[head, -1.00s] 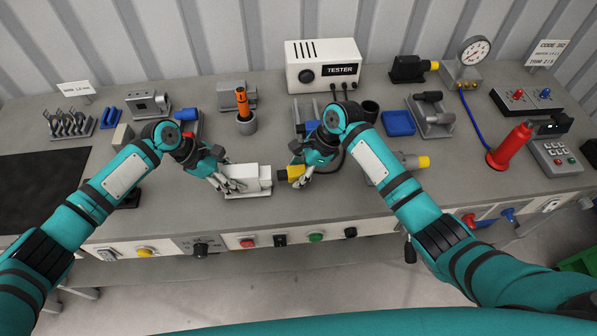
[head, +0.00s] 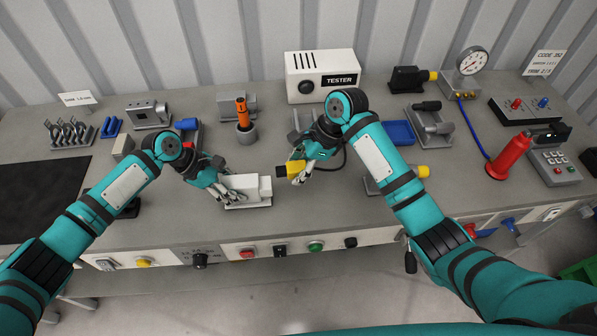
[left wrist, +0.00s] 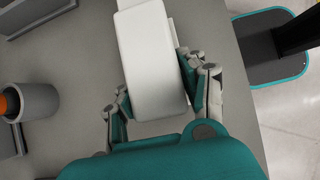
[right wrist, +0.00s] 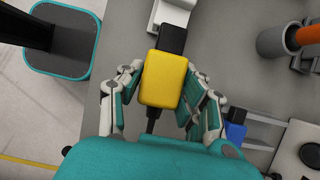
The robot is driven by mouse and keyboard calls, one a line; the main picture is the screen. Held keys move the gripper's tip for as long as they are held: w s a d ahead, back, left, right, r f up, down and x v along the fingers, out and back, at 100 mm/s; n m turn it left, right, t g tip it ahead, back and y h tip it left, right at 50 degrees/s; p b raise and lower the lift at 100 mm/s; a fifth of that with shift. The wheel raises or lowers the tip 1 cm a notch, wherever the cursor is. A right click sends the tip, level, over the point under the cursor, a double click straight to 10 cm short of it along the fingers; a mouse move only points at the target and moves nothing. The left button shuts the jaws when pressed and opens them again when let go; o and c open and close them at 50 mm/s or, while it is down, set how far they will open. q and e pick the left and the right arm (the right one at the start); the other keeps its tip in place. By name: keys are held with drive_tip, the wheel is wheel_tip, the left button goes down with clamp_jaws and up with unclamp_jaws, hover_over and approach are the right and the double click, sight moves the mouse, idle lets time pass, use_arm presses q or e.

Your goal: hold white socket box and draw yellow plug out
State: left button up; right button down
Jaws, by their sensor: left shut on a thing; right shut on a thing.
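The white socket box (head: 243,185) lies on a pale base near the bench's front edge. My left gripper (head: 222,189) is shut on it; in the left wrist view the box (left wrist: 155,65) sits between the fingers. The yellow plug (head: 289,170) has a black front end (right wrist: 172,38) pointing toward the box. My right gripper (head: 303,174) is shut on the plug; the yellow body (right wrist: 166,80) sits between its fingers in the right wrist view. The plug is apart from the box, to its right and slightly farther back. The box's socket face is hidden.
Behind stand a grey cup with an orange-handled tool (head: 243,118) and the white tester (head: 320,76). A blue tray (head: 398,132) and a grey part with a yellow end (head: 421,171) lie near my right arm. Switches line the bench front.

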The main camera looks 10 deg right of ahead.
use_arm(q)
drive_tip(key=shift+s+f, duration=0.15)
drive_tip(key=o, duration=1.3)
drive_tip(key=v, duration=2.3)
drive_tip(key=shift+w+a, duration=0.1)
drive_tip(key=shift+w, duration=0.1)
